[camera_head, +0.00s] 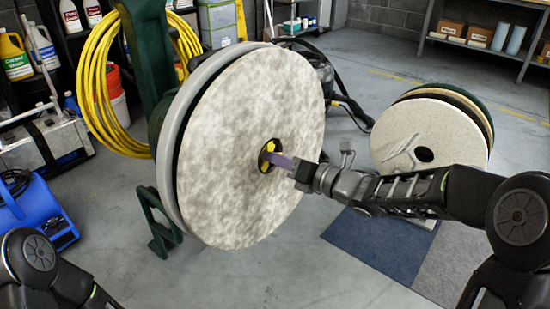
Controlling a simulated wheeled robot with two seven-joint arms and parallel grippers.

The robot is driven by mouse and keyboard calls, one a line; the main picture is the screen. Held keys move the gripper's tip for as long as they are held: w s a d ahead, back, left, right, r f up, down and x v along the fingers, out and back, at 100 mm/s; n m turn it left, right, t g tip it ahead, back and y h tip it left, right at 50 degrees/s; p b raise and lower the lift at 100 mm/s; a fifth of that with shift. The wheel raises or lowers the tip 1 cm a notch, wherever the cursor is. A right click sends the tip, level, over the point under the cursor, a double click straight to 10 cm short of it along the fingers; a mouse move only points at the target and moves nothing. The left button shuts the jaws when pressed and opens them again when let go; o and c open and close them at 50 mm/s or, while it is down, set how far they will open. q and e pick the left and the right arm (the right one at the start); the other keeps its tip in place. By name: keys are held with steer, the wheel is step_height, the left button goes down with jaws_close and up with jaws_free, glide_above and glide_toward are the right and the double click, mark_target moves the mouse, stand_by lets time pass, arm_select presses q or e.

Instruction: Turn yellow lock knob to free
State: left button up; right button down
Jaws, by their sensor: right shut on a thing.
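The yellow lock knob (268,148) sits in the centre hole of a large, mottled, pale buffer pad (230,130). The pad stands nearly upright on the grey driver disc (170,150) of a dark green floor machine (150,50). Only a small part of the knob shows. My right gripper (277,159) reaches in from the right, with its fingers at the centre hole. It is shut on the knob, and its fingers partly hide it. My left arm shows at the lower left corner, but its gripper is out of view.
A stack of round pads (432,125) stands at the right, behind my right arm. A yellow hose coil (100,80) hangs at the left. A blue machine (35,215) stands at the left. Blue and grey mats (375,248) lie on the floor. The lower middle floor is clear.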

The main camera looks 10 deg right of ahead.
steer(key=n, duration=0.3)
steer(key=shift+f, duration=0.1)
steer(key=shift+n, duration=0.3)
steer(key=n, duration=0.4)
steer(key=c, duration=1.6)
jaws_free()
steer(key=shift+o, duration=0.2)
steer(key=v, duration=0.9)
